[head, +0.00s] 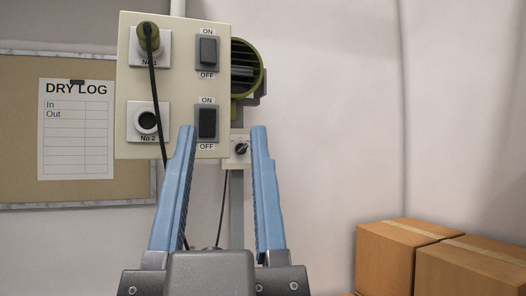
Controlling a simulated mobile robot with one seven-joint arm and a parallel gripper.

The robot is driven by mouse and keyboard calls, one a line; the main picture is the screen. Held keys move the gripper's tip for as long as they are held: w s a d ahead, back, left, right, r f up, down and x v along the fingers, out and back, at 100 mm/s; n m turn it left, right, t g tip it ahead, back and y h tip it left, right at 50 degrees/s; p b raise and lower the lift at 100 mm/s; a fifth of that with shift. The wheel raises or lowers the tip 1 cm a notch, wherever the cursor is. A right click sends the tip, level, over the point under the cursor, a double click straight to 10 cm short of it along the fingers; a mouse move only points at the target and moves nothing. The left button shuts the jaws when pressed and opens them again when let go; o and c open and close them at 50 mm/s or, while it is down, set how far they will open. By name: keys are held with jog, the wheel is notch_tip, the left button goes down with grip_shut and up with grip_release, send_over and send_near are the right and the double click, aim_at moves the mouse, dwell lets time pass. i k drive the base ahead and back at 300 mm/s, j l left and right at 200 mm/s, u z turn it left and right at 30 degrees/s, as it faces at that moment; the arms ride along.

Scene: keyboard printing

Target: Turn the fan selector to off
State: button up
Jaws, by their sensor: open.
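A small pale box with a dark selector knob (241,149) is mounted below the green wall fan (247,70), at the lower right corner of the switch panel. The knob's pointer seems tilted up to the right; its markings are too small to read. My gripper (224,132) is open and empty, its two blue fingers pointing up toward the wall. In the picture the knob shows between the fingers, close to the right fingertip. The gap in depth to it cannot be told.
The beige panel (180,85) carries two ON/OFF rockers and two sockets; a green plug (148,38) sits in No 1, its black cable hanging behind my left finger. A notice board (20,130) is at left, cardboard boxes (400,245) at lower right. Wall space right of the fan is clear.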

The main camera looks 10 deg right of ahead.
aim_at(241, 149)
jog(key=i+l+z, duration=0.15)
jog(key=i, duration=0.4)
jog(key=i+j, duration=0.3)
jog(key=i, duration=0.2)
